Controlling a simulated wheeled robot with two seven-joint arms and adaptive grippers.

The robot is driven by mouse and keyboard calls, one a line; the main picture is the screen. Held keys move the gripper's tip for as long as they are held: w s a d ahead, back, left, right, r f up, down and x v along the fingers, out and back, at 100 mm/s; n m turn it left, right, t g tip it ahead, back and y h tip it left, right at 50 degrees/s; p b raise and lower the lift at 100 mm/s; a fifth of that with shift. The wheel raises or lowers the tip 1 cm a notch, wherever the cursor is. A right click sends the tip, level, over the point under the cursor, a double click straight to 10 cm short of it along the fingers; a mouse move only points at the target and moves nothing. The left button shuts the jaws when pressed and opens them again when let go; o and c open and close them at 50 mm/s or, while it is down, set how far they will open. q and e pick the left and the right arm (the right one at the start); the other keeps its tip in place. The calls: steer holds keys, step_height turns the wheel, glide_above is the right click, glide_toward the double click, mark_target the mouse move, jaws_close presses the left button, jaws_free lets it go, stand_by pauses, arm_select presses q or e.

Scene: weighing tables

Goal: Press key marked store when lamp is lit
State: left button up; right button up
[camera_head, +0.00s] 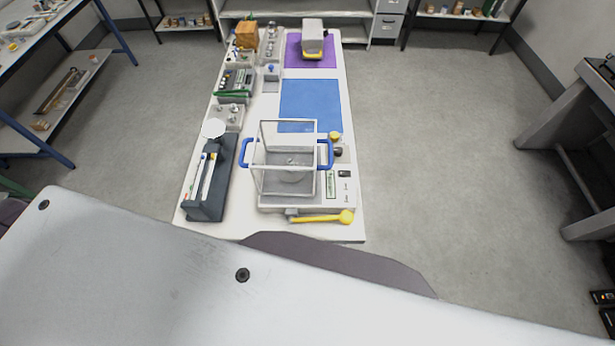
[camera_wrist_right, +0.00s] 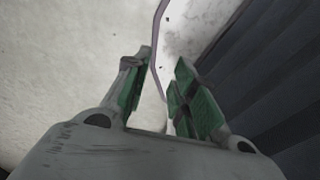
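A white weighing balance (camera_head: 300,201) with a clear framed draft shield (camera_head: 285,160) and blue side handles stands at the near end of the long white table. On its right side are a small greenish display (camera_head: 331,184), a dark key or patch (camera_head: 344,173) and small markings below it. The lettering is too small to read, so I cannot tell which key is store. I cannot make out a lit lamp. My right gripper (camera_wrist_right: 164,84) shows in the right wrist view, its green-padded fingers apart and empty, away from the balance. My left gripper is not in view.
A yellow-handled tool (camera_head: 325,217) lies at the balance's front edge. A dark rack (camera_head: 208,190) stands to its left. Beyond are a blue mat (camera_head: 310,100) and a purple mat (camera_head: 296,60) bearing a grey block. The floor (camera_head: 450,130) right of the table is clear.

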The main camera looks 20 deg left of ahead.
steer(key=shift+d, duration=0.1)
jaws_close()
steer(key=shift+d, duration=0.15)
steer(key=shift+d, duration=0.15)
steer(key=shift+a, duration=0.3)
stand_by(0.3)
steer(key=shift+d, duration=0.1)
